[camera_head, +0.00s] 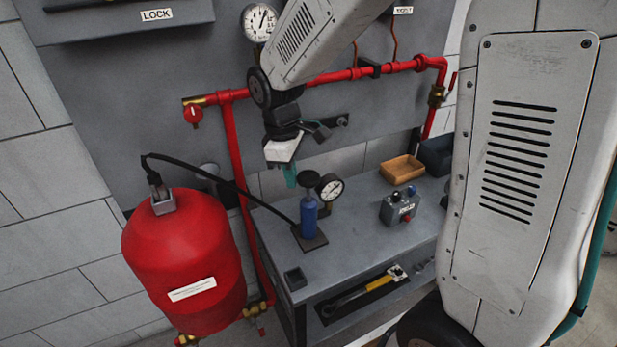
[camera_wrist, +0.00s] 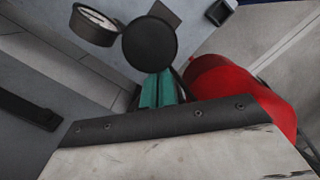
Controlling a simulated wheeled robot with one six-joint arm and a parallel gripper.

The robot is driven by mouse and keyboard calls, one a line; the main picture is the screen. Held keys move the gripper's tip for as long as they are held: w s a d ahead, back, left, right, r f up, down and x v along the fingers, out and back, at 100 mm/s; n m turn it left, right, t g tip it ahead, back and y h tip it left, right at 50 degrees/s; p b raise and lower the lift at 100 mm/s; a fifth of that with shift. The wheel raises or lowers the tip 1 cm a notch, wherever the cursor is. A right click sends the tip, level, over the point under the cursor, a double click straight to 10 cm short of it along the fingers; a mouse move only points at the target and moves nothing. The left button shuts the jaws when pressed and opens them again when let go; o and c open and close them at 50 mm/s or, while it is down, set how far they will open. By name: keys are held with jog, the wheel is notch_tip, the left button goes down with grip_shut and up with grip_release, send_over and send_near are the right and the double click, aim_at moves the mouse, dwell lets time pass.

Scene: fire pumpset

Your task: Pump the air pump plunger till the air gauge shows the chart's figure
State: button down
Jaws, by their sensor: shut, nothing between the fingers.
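The blue air pump (camera_head: 309,217) stands upright on a dark plate on the grey bench. Its black plunger knob (camera_head: 311,179) is on top; in the wrist view the knob (camera_wrist: 149,44) is a dark disc just beyond the fingers. The air gauge (camera_head: 331,187), white-faced, is right of the pump; its reading is too small to tell. It also shows in the wrist view (camera_wrist: 96,17). My gripper (camera_head: 291,178), with teal fingers, is shut and empty, just left of the knob in the head view. Its fingers also show in the wrist view (camera_wrist: 158,90). I see no readable chart.
A red tank (camera_head: 185,260) at left joins the pump by a black hose. Red pipes (camera_head: 310,83) and another gauge (camera_head: 259,22) are behind.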

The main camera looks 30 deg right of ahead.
aim_at(306, 175)
notch_tip(306, 175, up, 8)
jog(key=shift+w+a, duration=0.3)
jog(key=shift+f, duration=0.1)
dwell(0.7)
jog(key=s+d+r, duration=0.2)
jog(key=shift+d+r, duration=0.2)
jog(key=shift+r, duration=0.2)
jog(key=shift+s+d+f, duration=0.15)
jog(key=shift+f, duration=1.6)
jog(key=shift+s+d+f, duration=0.1)
jog(key=shift+d+f, duration=0.05)
jog(key=shift+f, duration=1.7)
